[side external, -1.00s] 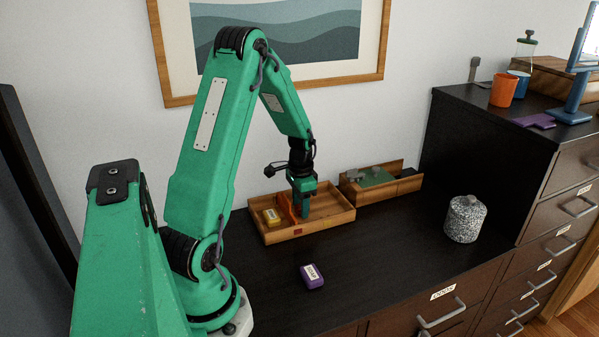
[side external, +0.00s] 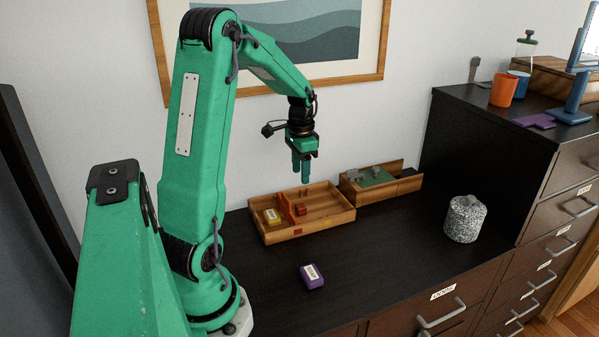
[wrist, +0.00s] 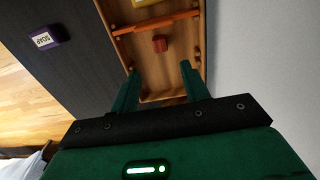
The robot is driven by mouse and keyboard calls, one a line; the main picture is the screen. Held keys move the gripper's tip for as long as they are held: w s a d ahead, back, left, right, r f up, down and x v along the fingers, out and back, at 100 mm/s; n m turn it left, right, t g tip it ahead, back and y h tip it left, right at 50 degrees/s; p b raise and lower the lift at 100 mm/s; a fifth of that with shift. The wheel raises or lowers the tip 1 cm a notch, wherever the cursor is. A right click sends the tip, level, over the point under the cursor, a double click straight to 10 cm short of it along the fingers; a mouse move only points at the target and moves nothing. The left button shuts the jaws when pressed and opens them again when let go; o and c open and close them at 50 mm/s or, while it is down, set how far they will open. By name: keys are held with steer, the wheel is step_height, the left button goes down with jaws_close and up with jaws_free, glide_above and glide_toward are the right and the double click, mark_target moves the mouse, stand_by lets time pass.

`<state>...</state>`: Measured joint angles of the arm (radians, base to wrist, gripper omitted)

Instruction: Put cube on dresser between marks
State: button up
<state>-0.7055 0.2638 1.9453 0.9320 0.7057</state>
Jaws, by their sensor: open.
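A small red cube (side external: 301,209) sits inside the wooden tray (side external: 325,223), just right of the orange divider (side external: 286,208). In the wrist view the cube (wrist: 159,44) lies on the tray floor beyond my fingertips, near the orange divider (wrist: 155,22). My gripper (side external: 301,177) hangs above the tray, pointing down, clear of the cube. In the wrist view its fingers (wrist: 159,72) are apart with nothing between them. A red patch shows on the tray's front wall. I cannot tell which features are the marks.
A yellow block (side external: 272,216) lies in the tray's left part. A purple soap box (side external: 312,276) lies on the dark dresser top (side external: 390,255) in front. A second wooden box (side external: 405,185) stands behind right, and a speckled jar (side external: 465,219) stands further right. The dresser between is clear.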

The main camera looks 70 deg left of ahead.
steer(key=shift+r, duration=0.4)
steer(key=shift+d, duration=0.1)
steer(key=d+r+t+y, duration=0.1)
steer(key=d+r, duration=0.3)
steer(key=d, duration=0.3)
steer(key=d+r+t, duration=0.1)
steer(key=d+r, duration=0.4)
steer(key=d, duration=0.2)
steer(key=s+d+r+t+h, duration=0.1)
steer(key=s+d+r+t, duration=0.1)
steer(key=s+d, duration=0.6)
steer(key=d+t, duration=0.1)
steer(key=d, duration=0.3)
steer(key=shift+s+t, duration=0.3)
